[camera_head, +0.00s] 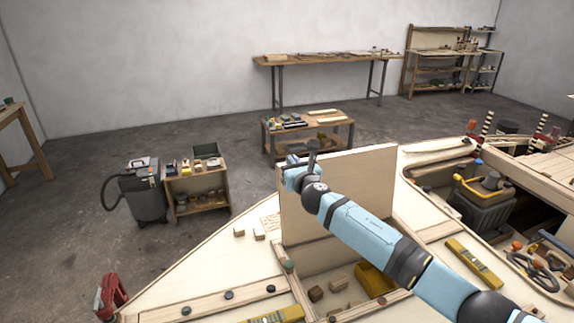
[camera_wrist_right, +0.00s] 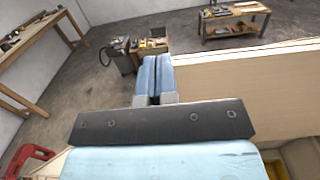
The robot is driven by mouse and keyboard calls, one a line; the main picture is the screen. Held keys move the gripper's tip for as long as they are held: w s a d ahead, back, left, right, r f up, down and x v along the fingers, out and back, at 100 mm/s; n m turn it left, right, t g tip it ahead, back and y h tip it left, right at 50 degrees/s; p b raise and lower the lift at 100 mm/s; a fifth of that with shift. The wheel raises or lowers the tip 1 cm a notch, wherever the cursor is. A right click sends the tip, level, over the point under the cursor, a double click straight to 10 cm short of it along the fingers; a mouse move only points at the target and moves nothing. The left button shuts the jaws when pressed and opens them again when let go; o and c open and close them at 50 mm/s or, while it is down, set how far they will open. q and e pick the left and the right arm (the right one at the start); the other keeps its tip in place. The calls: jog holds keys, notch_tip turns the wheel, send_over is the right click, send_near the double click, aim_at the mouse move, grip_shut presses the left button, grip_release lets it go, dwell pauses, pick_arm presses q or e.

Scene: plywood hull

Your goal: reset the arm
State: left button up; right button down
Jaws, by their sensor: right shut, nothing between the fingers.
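My right arm reaches in from the lower right in the head view. Its blue gripper (camera_head: 296,172) is up beside the left edge of an upright plywood panel (camera_head: 362,185) standing on the hull. In the right wrist view the two blue fingers (camera_wrist_right: 154,78) are together with nothing between them. The same panel (camera_wrist_right: 245,80) fills the right of that view, close to the fingers; I cannot tell whether they touch it. My left gripper is out of view.
The plywood hull (camera_head: 222,262) spreads below, with small wood blocks and a yellow level (camera_head: 473,262) on it. A red clamp (camera_head: 110,296) is at its left edge. A vacuum (camera_head: 143,190) and small cart (camera_head: 198,187) stand on open floor beyond.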

notch_tip(320, 180, up, 4)
jog(key=s+d, duration=0.2)
jog(key=s+d+f+m+g, duration=0.3)
jog(key=s+f+m+g, duration=0.1)
jog(key=s+f+m, duration=1.7)
jog(key=s+d+f+m+h, duration=0.1)
jog(key=s+d+f+m, duration=0.3)
jog(key=s, duration=0.5)
jog(key=s+d+f+m+g+h, duration=0.1)
jog(key=s+d+f+m, duration=0.4)
jog(key=s, duration=0.4)
jog(key=s+d+f+m+g+h, duration=0.1)
jog(key=s+d+f+m, duration=0.3)
jog(key=s+m, duration=0.3)
jog(key=shift+s+d+f+p, duration=0.2)
jog(key=shift+s, duration=0.25)
jog(key=shift+s+d+f+p, duration=0.2)
jog(key=shift+s, duration=0.25)
